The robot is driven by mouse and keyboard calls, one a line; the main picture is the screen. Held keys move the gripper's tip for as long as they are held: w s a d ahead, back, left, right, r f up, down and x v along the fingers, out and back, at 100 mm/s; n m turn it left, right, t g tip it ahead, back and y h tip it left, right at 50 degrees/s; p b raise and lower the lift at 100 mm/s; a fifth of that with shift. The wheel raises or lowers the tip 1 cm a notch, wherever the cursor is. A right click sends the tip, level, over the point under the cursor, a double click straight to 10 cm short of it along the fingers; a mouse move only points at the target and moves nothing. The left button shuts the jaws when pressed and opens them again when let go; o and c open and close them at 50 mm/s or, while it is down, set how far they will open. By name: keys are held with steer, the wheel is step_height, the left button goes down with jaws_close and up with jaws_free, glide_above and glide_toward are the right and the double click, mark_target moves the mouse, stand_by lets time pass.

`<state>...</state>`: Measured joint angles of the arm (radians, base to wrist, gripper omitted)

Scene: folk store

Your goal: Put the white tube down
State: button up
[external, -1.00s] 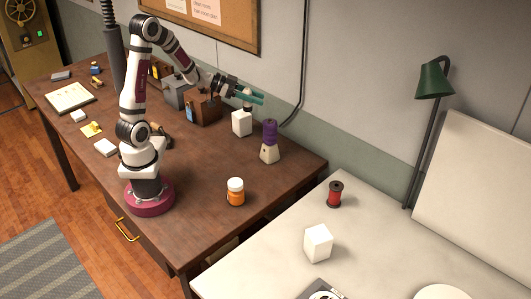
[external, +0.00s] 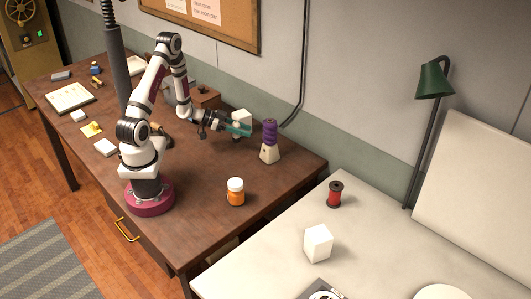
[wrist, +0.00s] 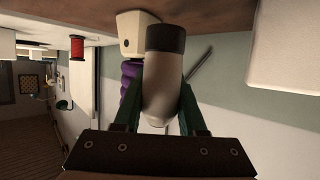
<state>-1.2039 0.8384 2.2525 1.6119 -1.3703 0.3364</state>
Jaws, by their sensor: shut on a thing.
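The white tube (wrist: 163,85), pale with a dark cap, is between the green fingers of my gripper (wrist: 160,105) in the wrist view. My gripper is shut on it. The capped end points toward the brown tabletop, which shows at the top of that view.
A purple-topped pale cone (external: 269,142) stands close to the right of the fingertips. An orange bottle (external: 236,192) is nearer the front. A red spool (external: 335,194) stands on the pale table. The wood around the orange bottle is clear.

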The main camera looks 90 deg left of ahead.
step_height(320, 180, down, 5)
steer(key=shift+f, duration=0.15)
steer(key=o, duration=1)
